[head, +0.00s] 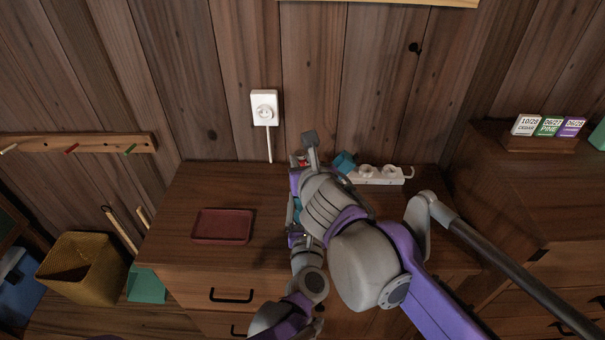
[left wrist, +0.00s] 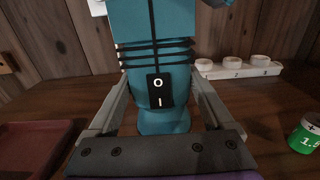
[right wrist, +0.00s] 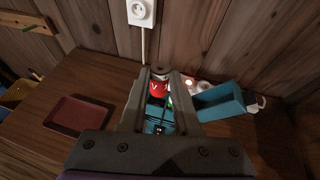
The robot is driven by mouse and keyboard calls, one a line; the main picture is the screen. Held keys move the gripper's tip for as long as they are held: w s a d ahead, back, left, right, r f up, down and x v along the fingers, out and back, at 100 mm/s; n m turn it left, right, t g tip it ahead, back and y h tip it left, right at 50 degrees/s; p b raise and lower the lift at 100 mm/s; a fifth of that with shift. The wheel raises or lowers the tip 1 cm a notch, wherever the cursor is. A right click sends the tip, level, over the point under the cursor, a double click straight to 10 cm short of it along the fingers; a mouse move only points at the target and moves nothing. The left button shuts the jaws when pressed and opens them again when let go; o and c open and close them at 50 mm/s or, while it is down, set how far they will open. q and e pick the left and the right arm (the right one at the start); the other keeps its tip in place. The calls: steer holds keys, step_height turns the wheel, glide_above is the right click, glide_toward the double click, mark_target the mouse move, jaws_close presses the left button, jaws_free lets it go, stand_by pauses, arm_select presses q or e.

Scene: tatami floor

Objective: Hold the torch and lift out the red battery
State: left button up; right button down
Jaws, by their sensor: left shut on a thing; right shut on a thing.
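The teal torch (left wrist: 158,40) stands upright on the cabinet top in the left wrist view, its black O/I switch facing me. My left gripper (left wrist: 160,80) is shut around its body, one finger on each side. In the head view my right arm hides most of the torch (head: 297,204). The red battery (right wrist: 158,88) is between the fingers of my right gripper (right wrist: 160,74), which is shut on it above the torch. Whether its lower end is still inside the torch is hard to tell. A bit of red battery shows in the head view (head: 302,157).
A green battery (left wrist: 304,136) stands right of the torch. A dark red tray (head: 222,227) lies at left. A wall socket (head: 264,107) is behind.

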arm_select(q)
steer(key=o, duration=1.4)
steer(key=shift+o, duration=0.8)
steer(key=shift+w, duration=0.15)
arm_select(e)
step_height(320, 180, up, 5)
steer(key=shift+r, duration=0.15)
